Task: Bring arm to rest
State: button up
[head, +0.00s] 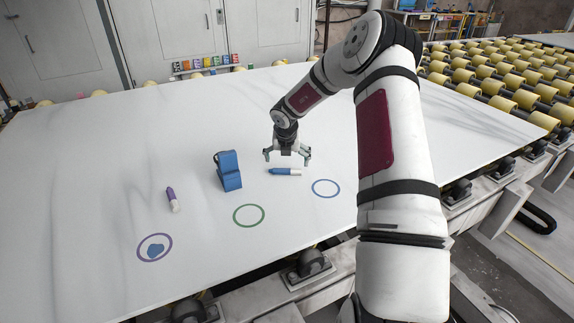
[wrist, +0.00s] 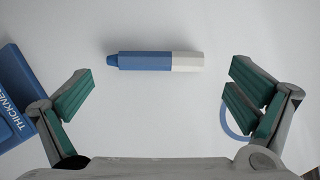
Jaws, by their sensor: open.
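My gripper (head: 287,156) is open and empty above the white stone slab (head: 330,110). A blue and white marker (head: 285,171) lies on the slab below and just in front of it. In the wrist view the marker (wrist: 155,61) lies crosswise beyond the open fingers (wrist: 160,95), apart from them. My arm reaches out from the right side of the head view and bends down to the slab.
A blue device (head: 229,170) stands left of my gripper. A purple marker (head: 172,199) lies farther left. Yellow rollers (head: 490,80) are at right.

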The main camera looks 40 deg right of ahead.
jog(key=v, duration=0.8)
jog(key=shift+r, duration=0.15)
